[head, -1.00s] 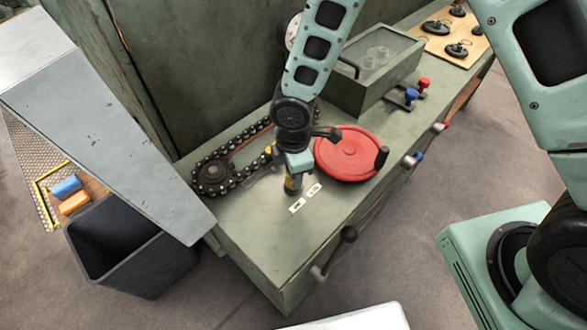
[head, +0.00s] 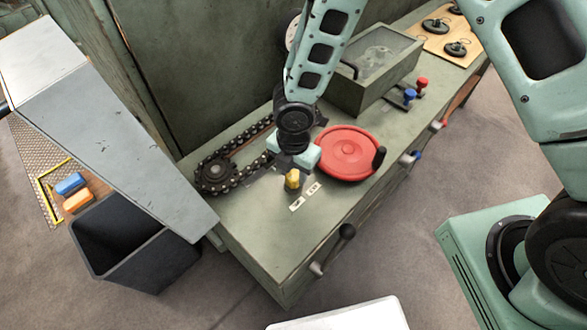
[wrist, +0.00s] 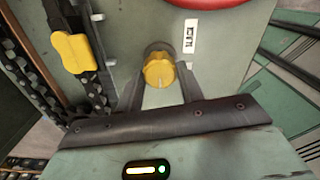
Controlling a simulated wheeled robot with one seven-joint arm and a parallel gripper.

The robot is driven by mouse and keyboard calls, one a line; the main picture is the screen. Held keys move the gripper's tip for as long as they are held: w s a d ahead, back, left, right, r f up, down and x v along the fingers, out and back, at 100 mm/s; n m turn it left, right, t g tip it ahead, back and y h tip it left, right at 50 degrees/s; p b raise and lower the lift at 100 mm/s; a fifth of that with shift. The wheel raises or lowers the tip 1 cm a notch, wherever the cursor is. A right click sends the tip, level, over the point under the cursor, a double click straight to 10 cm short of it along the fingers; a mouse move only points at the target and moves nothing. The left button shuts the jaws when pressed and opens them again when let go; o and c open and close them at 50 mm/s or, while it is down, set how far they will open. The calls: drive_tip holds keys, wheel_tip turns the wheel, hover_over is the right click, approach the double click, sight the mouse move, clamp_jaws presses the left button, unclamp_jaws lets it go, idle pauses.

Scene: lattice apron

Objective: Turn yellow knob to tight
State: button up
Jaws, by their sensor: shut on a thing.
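The yellow knob (head: 293,180) stands on the green bench top, just behind two small white labels (head: 305,196). My gripper (head: 291,171) is over it, pointing down. In the wrist view the yellow knob (wrist: 159,70) sits between the two dark fingers of my gripper (wrist: 161,76), which are shut on it from both sides. One white label (wrist: 190,36) shows there, beyond the right finger. The writing on the labels is too small to read.
A red disc with a dark handle (head: 348,153) lies close on the right. A chain on a sprocket (head: 214,173) is on the left. A second yellow part (wrist: 74,50) is beside the chain. A grey-green box (head: 375,65) stands behind. A dark bin (head: 120,250) is at left.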

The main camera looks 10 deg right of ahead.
sight(294, 175)
idle(0.4)
drive_tip(key=o, duration=1)
drive_tip(key=shift+r, duration=0.15)
wheel_tip(294, 175, up, 17)
drive_tip(key=shift+r+p, duration=0.1)
drive_tip(key=shift+p, duration=0.2)
